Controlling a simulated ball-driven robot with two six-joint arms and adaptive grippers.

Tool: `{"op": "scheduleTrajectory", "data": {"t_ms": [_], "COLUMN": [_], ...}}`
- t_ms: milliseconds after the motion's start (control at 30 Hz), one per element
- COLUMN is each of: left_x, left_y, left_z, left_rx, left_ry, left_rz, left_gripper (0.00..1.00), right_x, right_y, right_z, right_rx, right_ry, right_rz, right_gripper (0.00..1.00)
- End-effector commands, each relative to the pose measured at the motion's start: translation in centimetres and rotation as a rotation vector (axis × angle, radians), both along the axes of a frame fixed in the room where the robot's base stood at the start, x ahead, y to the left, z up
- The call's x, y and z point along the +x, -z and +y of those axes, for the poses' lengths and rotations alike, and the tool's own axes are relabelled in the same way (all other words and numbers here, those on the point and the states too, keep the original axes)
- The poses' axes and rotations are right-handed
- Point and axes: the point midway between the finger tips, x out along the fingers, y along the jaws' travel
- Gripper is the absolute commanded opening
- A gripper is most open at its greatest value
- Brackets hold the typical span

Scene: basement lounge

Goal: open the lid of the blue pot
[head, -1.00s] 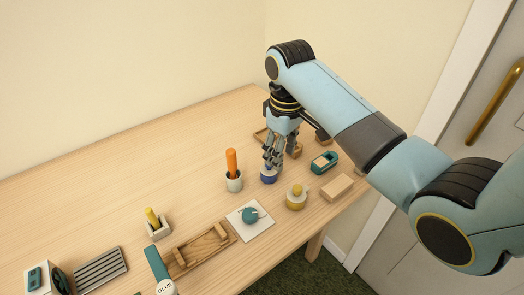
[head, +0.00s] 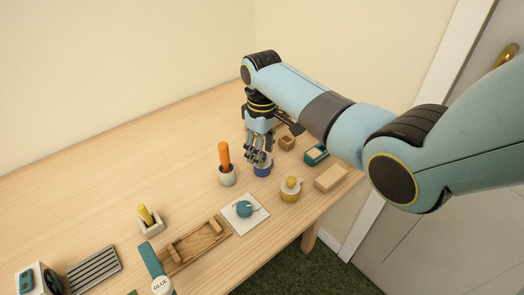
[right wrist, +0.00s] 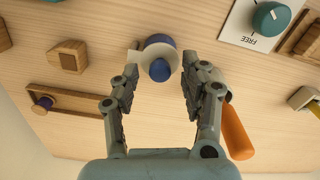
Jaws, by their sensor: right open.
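The blue pot (head: 262,170) stands on the table with a pale lid and a blue knob (right wrist: 160,70). The lid sits on the pot; a blue edge shows around it in the right wrist view. My right gripper (head: 258,158) is over the pot, pointing down. In the right wrist view its open fingers (right wrist: 158,78) stand apart on either side of the knob, with nothing between them held. Part of the pot is hidden behind the fingers in the head view. My left gripper is not in view.
A cup with an orange handle (head: 224,155) stands close at the pot's left. A yellow-knobbed pot (head: 290,195) and a wooden block (head: 331,178) are to the right. A card with a teal knob (head: 257,222) lies in front. The table's back left is clear.

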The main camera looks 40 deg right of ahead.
Motion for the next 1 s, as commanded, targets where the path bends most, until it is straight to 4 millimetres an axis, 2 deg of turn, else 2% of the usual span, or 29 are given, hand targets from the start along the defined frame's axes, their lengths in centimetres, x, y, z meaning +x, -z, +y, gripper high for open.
{"op": "scheduleTrajectory", "data": {"t_ms": [267, 600, 1000], "left_x": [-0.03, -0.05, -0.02], "left_y": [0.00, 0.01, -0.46], "left_z": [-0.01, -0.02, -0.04], "left_rx": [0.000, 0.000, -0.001], "left_ry": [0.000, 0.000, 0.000], "left_rz": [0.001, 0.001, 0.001], "left_gripper": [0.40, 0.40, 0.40], "right_x": [0.02, 0.02, 0.19], "right_y": [0.08, 0.07, -0.04], "right_z": [0.02, 0.03, 0.06], "right_rx": [0.000, 0.000, 0.000], "right_ry": [0.000, 0.000, 0.045], "right_rz": [-0.001, -0.001, -0.001], "right_gripper": [0.44, 0.00, 0.00]}}
